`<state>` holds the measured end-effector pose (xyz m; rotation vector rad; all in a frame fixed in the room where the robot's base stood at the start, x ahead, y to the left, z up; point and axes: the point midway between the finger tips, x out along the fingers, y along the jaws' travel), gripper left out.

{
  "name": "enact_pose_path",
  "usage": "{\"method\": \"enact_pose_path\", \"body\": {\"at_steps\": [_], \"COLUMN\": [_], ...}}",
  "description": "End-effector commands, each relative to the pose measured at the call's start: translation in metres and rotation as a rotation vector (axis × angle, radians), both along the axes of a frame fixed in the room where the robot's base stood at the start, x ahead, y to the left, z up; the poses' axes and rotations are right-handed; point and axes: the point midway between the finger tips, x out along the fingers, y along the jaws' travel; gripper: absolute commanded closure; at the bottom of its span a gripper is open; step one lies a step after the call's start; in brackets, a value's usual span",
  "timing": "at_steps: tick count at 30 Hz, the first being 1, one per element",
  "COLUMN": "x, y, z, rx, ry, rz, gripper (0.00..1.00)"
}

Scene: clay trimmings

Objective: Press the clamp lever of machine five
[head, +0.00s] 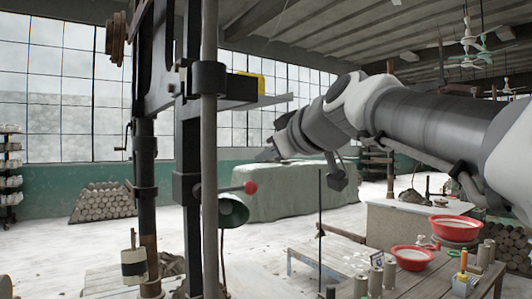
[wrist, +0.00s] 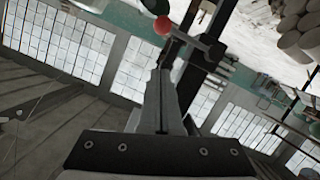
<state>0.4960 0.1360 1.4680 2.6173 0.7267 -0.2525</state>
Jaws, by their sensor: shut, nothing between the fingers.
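A tall machine with dark metal columns (head: 190,130) stands left of centre in the head view. A lever with a red ball knob (head: 250,187) sticks out to the right from it. No machine number is readable, so I cannot tell if this is machine five. My gripper (head: 266,155) is shut and empty, pointing left, above and slightly right of the knob in the picture. In the wrist view the shut fingertips (wrist: 162,74) point toward the red knob (wrist: 165,25) and its lever bar (wrist: 188,40). A gap shows between fingertips and knob.
A green bell-shaped part (head: 233,211) hangs below the lever. A yellow plate (head: 258,82) is higher on the machine. A covered block (head: 285,190) stands behind. A wooden table (head: 335,262) with red bowls (head: 411,258) is at lower right. Stacked clay rolls (head: 103,201) lie left.

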Motion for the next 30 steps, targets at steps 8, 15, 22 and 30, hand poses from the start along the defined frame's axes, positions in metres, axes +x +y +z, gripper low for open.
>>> {"method": "enact_pose_path", "body": {"at_steps": [8,15,22,30], "x": [0.049,0.065,0.068,0.068], "y": [0.027,0.025,0.025,0.025], "z": [-0.016,-0.045,-0.049,-0.049], "rx": [0.0,0.0,0.001,0.002], "ry": [0.003,0.002,0.0,0.001], "rz": [0.002,0.0,0.0,-0.001], "gripper": [1.0,1.0,1.0,1.0]}}
